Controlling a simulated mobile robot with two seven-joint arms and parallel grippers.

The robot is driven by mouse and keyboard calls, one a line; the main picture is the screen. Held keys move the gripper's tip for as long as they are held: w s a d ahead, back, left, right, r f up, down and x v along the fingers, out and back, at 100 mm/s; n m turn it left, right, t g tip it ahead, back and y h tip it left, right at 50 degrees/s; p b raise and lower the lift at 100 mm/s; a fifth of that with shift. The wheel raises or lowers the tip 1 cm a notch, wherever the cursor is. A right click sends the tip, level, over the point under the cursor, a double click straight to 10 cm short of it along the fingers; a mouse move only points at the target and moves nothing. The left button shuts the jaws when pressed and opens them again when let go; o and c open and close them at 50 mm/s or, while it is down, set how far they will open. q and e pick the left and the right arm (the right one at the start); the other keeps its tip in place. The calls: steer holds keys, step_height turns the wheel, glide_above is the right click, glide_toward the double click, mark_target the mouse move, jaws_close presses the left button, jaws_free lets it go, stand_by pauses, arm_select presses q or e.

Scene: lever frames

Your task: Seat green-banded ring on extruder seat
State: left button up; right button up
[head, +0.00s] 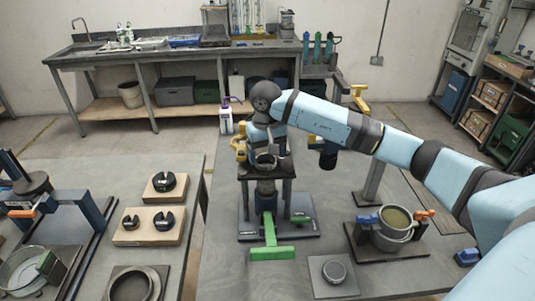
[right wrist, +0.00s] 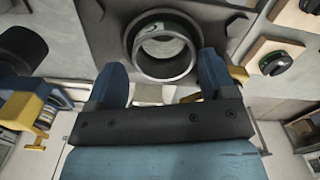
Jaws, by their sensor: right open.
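The extruder frame (head: 246,170) stands on the grey table, with a green lever (head: 270,240) at its front. My right gripper (head: 265,151) is over its dark top plate. A grey ring (head: 266,163) shows at the top of the frame. In the right wrist view the ring (right wrist: 136,50) has green marks inside its rim and an open middle, and it lies on or just above the plate. My right gripper (right wrist: 162,68) is open, its blue fingertips on either side of the ring's near edge; contact cannot be told. The seat itself is hidden. My left gripper is out of view.
Wooden blocks (head: 148,240) with dark, slotted pieces stand on the left table. A metal pot (head: 392,242) with blue and orange clamps stands right of the frame. A small round part on a plate (head: 325,288) lies in front. A gap separates the two tables.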

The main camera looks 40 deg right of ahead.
step_height(320, 180, up, 13)
steer(key=p, duration=0.4)
stand_by(0.4)
